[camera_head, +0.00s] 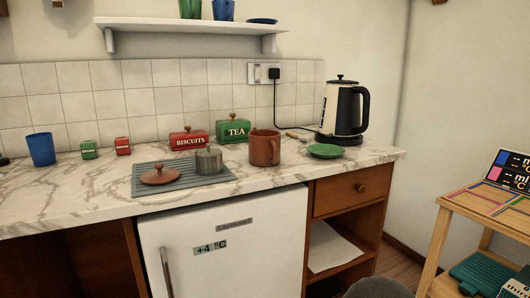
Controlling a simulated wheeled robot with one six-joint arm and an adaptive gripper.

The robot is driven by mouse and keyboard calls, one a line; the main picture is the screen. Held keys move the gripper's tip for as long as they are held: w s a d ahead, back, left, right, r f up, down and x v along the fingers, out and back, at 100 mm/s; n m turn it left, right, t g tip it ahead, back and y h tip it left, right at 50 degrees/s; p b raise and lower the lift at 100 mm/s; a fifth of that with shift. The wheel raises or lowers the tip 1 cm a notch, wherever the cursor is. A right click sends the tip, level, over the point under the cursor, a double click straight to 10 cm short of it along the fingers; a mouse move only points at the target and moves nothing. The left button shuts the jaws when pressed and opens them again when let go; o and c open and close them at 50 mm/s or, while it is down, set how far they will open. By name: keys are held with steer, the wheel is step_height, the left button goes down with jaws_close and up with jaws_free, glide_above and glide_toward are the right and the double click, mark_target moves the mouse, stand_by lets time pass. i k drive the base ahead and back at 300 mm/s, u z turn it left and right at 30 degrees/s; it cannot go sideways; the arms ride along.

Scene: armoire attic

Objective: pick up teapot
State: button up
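No pot with a clearly visible spout is in view, so I cannot tell for sure which thing is the teapot. A reddish-brown open pot or mug (264,148) with a handle stands upright on the marble counter (85,191). A similarly coloured lid (160,175) with a knob lies on a grey ribbed mat (143,189) to its left. A small grey lidded pot (209,160) stands on the mat's right part. A cream and black electric kettle (342,112) stands at the counter's right end.
Red biscuits tin (188,141) and green tea tin (233,128) stand behind the mat. A green saucer (325,151) lies before the kettle. A blue cup (41,149) stands left. A white fridge (232,250) is below; a wooden stand (450,224) is at right.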

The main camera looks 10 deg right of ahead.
mark_target(265, 151)
steer(key=z, duration=0.1)
steer(key=k, duration=1)
steer(key=u, duration=0.95)
steer(key=i, duration=1.3)
steer(key=z, duration=1)
steer(key=i, duration=0.25)
steer(key=z, duration=0.3)
